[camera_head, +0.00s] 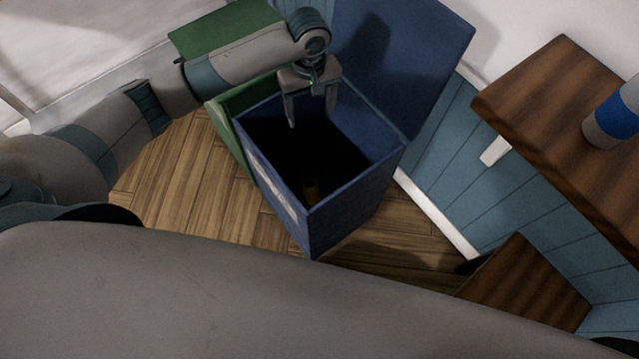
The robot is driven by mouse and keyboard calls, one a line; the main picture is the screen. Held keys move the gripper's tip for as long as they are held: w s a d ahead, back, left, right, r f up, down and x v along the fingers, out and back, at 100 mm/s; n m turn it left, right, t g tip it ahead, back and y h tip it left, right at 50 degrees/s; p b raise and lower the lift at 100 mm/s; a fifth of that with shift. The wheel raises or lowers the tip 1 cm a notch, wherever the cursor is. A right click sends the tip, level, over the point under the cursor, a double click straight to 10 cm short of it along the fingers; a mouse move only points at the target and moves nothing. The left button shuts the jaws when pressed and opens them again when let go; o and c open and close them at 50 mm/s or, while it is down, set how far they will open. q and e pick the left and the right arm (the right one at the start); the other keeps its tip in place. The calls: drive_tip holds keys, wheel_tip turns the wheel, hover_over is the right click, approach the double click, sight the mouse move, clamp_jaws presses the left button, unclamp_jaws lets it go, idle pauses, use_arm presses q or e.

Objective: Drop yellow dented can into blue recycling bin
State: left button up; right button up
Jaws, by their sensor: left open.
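The blue recycling bin (345,215) stands on the wooden floor with its blue lid (415,60) swung up at the back. My left gripper (311,112) is open and empty above the bin's opening, near its back left side, fingers pointing down. My right gripper is not in view.
A green bin (228,122) with a green lid (225,30) stands against the blue bin's left side. A dark wooden table (535,95) is at the right, with a blue and grey cylinder (615,115) on it. A blue panelled wall (450,160) runs behind.

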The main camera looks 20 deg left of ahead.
use_arm(q)
wheel_tip(320, 180, up, 8)
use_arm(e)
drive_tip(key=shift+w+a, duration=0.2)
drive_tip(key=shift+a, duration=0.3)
use_arm(q)
drive_tip(key=shift+r, duration=0.1)
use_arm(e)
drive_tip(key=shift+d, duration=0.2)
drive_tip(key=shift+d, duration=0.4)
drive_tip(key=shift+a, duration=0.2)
